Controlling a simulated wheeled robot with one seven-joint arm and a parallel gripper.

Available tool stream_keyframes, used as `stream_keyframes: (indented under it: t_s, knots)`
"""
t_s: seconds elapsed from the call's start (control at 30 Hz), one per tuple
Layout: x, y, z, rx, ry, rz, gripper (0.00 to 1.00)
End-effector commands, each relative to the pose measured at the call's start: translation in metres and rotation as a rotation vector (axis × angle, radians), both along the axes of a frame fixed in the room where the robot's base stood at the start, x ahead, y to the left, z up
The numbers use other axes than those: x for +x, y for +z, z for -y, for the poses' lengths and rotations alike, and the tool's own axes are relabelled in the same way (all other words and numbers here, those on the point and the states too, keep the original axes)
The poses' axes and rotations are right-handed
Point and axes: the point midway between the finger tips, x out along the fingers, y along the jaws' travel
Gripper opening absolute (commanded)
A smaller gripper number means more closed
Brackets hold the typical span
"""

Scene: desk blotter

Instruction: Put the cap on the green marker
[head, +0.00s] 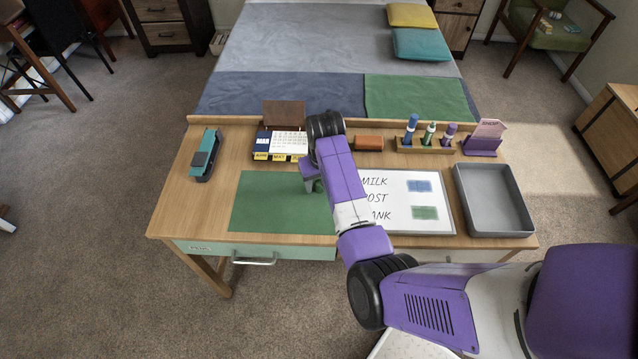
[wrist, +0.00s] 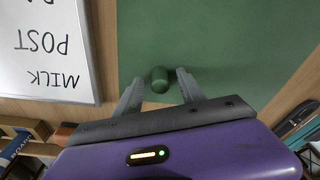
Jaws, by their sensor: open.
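A small green cap (wrist: 160,80) stands on the green blotter (wrist: 225,40) in the wrist view. My gripper (wrist: 160,76) is open around it, one finger on each side, with a visible gap to each finger. In the head view my gripper (head: 313,186) is low over the upper right part of the blotter (head: 270,205), and the cap is hidden there. The green marker (head: 429,135) stands upright in the wooden pen holder (head: 424,149) at the back right of the desk, between a blue and a purple marker. Its top end looks pale, without a green cap.
A whiteboard (head: 435,195) with writing lies right of the blotter, beside a grey tray (head: 495,205). A calendar (head: 288,142), an orange-brown block (head: 369,142) and a purple card holder (head: 482,145) line the back. A teal stapler (head: 205,155) is at left.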

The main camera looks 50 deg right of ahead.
Motion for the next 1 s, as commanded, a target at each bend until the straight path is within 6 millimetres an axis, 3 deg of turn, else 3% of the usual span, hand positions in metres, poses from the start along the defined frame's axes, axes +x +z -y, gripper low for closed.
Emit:
stream_keyframes:
  t_s: [0.27,0.5,1.0]
  knots:
    - [0.0006,-0.0035,0.0001,0.000,0.000,0.000,0.46]
    - [0.0005,-0.0033,0.0001,-0.001,0.001,0.001,0.00]
    - [0.0013,0.0040,0.0006,-0.001,0.000,0.003,0.00]
